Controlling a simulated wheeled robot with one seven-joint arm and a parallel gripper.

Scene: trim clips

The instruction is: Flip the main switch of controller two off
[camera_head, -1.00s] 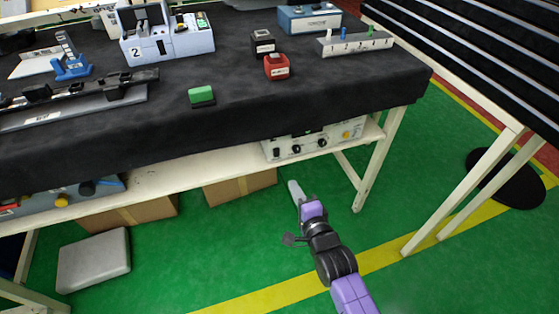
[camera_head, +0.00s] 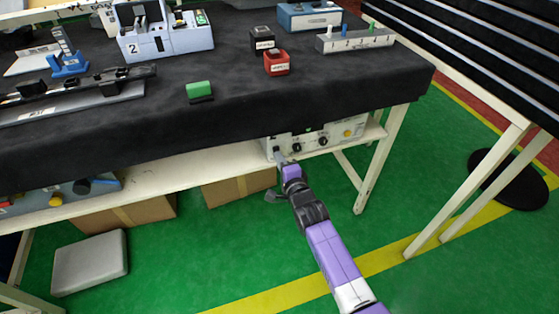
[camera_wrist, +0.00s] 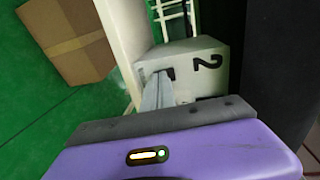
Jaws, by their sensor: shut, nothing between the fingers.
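In the wrist view the box (camera_wrist: 212,78) carries a black "2". A dark switch (camera_wrist: 167,73) sits on its panel, partly hidden by my fingers. My gripper (camera_head: 280,157) is at the left end of the box's front. In the wrist view my gripper (camera_wrist: 158,82) is shut with nothing held, its tips right at the dark switch. I cannot tell whether they touch it or which way the switch is set.
The table's black cloth (camera_head: 330,90) hangs just above the box. A white shelf edge (camera_head: 170,178) runs below it, with a cardboard box (camera_head: 238,188) underneath. Another device (camera_head: 165,42) marked "2" stands on the tabletop. A table leg (camera_head: 375,165) is to the right; green floor lies in front.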

